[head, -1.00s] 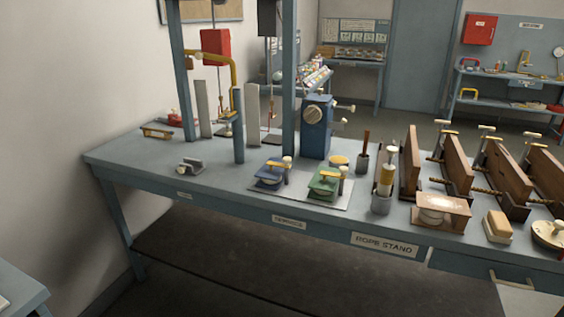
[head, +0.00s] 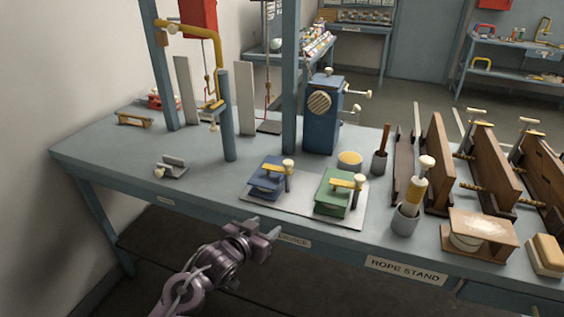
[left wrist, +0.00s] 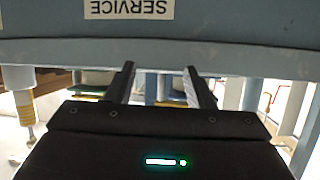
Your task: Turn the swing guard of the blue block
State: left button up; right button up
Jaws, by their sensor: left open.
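The blue block (head: 262,187) sits on the left part of a pale plate (head: 294,212) on the bench. Its yellow swing guard (head: 265,169) lies across its top, with a pale-knobbed post (head: 289,173) at its right. A similar green block (head: 330,198) stands to its right with its own yellow guard (head: 345,182). My left gripper (head: 274,234) is open and empty, in front of the bench's front edge, short of the blue block. In the left wrist view its two fingers (left wrist: 158,85) are apart below the bench edge with the SERVICE label. My right gripper is not in view.
A blue upright post (head: 228,120) and a small grey bracket (head: 171,167) stand left of the blocks. A blue crank housing (head: 322,125) is behind them. A grey cup with a yellow-banded handle (head: 405,219) and wooden clamps stand right. The bench's front left is clear.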

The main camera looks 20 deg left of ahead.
pick_arm(q)
jog(key=w+r+t+h, duration=0.1)
jog(key=w+r+t, duration=0.1)
jog(key=w+r, duration=0.25)
jog(key=m+t+h, duration=0.1)
jog(key=t+h, duration=0.1)
send_near(285, 166)
jog(key=w, duration=0.2)
jog(key=x, duration=0.4)
jog(key=p+x, duration=0.1)
jog(key=x, duration=0.3)
jog(key=shift+s+d, duration=0.1)
jog(key=shift+d, duration=0.15)
jog(key=shift+c, duration=0.2)
grip_shut()
